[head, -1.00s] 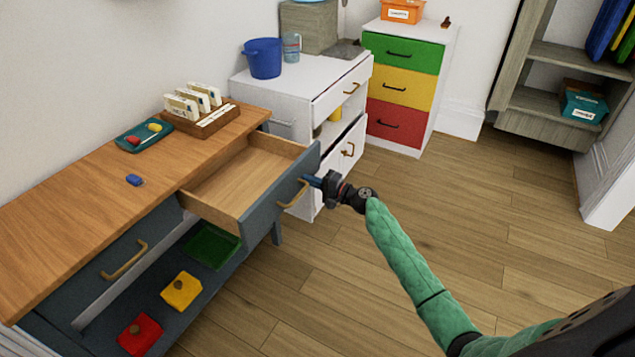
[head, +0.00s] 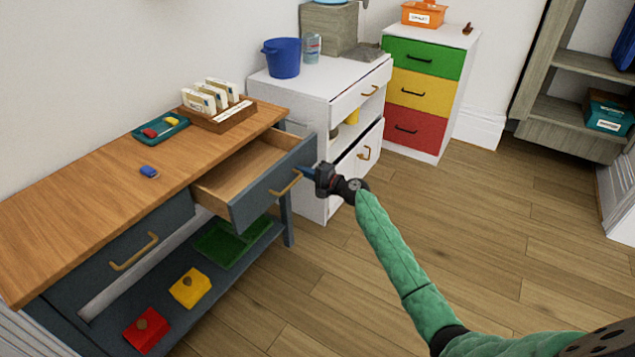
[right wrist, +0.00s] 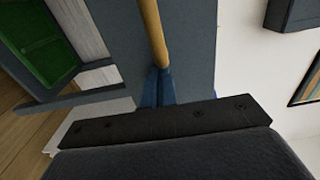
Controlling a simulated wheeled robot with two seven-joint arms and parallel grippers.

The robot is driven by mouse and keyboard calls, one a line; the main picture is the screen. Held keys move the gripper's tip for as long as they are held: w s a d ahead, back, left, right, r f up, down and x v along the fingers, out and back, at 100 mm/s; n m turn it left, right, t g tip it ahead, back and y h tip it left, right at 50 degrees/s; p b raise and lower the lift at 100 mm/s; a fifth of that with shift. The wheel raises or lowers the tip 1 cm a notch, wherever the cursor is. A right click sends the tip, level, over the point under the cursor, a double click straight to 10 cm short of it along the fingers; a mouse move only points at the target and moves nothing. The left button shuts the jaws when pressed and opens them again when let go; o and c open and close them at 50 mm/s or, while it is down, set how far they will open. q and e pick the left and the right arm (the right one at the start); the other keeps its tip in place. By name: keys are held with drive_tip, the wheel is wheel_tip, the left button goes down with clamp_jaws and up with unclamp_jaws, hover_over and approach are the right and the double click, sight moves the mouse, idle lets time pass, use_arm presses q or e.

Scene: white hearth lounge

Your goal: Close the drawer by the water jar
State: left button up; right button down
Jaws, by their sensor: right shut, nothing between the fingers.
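The grey-blue drawer (head: 278,183) of the wood-topped table stands partly open, its bare wooden inside showing. Its brass handle (head: 287,184) is on the front panel. My right gripper (head: 308,172) is shut and empty, its blue fingertips at the drawer front beside the handle. In the right wrist view, the fingers (right wrist: 157,88) meet the grey-blue front close to the handle (right wrist: 153,35); exact contact is hard to tell. The clear bluish water jar (head: 312,47) stands on the white cabinet beyond the table. My left gripper is not in view.
The white cabinet (head: 310,88) stands close behind the drawer, with a blue bucket (head: 282,58) on top. The floor (head: 480,240) to the right is clear.

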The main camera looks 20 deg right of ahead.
sight(294, 168)
drive_tip(key=b+x, duration=0.1)
drive_tip(key=x, duration=0.3)
drive_tip(key=shift+w+a+f+b, duration=0.1)
drive_tip(key=shift+f+b, duration=0.05)
drive_tip(key=shift+b, duration=0.15)
drive_tip(key=b+x, duration=0.6)
drive_tip(key=x, duration=0.6)
drive_tip(key=shift+w+a, duration=0.1)
drive_tip(key=shift+w, duration=0.05)
drive_tip(key=shift+w+a, duration=0.15)
drive_tip(key=shift+w, duration=0.1)
drive_tip(key=shift+w+r, duration=0.1)
drive_tip(key=shift+r, duration=0.35)
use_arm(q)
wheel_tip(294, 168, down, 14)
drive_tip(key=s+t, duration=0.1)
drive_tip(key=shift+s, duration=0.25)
